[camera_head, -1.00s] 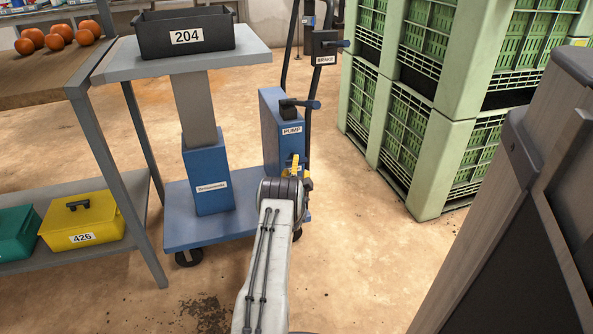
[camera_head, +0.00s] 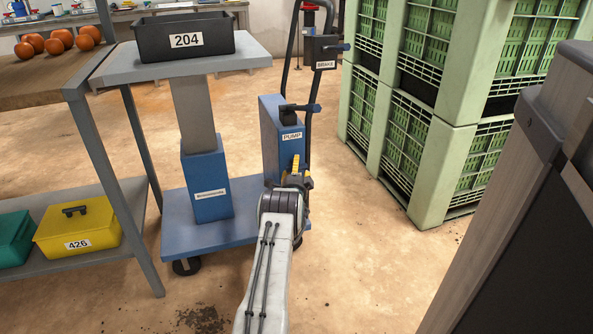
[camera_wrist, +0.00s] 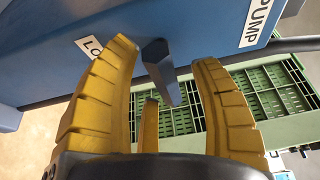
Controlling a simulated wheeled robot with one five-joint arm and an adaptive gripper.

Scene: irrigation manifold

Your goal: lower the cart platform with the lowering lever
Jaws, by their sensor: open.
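The blue cart has a raised platform (camera_head: 112,69) on a grey and blue column, above a blue base (camera_head: 182,230). A blue housing (camera_head: 271,128) labelled PUMP stands at its right side. In the wrist view a dark blue lever (camera_wrist: 158,66) sticks out of the housing, beside a partly hidden label (camera_wrist: 86,46) starting "LO". My gripper (camera_head: 296,170) is at the housing's near side. In the wrist view its yellow fingers (camera_wrist: 165,53) are open, with the lever between them; contact cannot be told.
A black crate (camera_head: 186,50) labelled 204 stands on the platform. The handle post carries a BRAKE box (camera_head: 325,48). Green crates (camera_head: 447,140) are stacked to the right. A bench with a yellow box (camera_head: 78,228) is at left. A dark-sided cabinet (camera_head: 535,190) stands near right.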

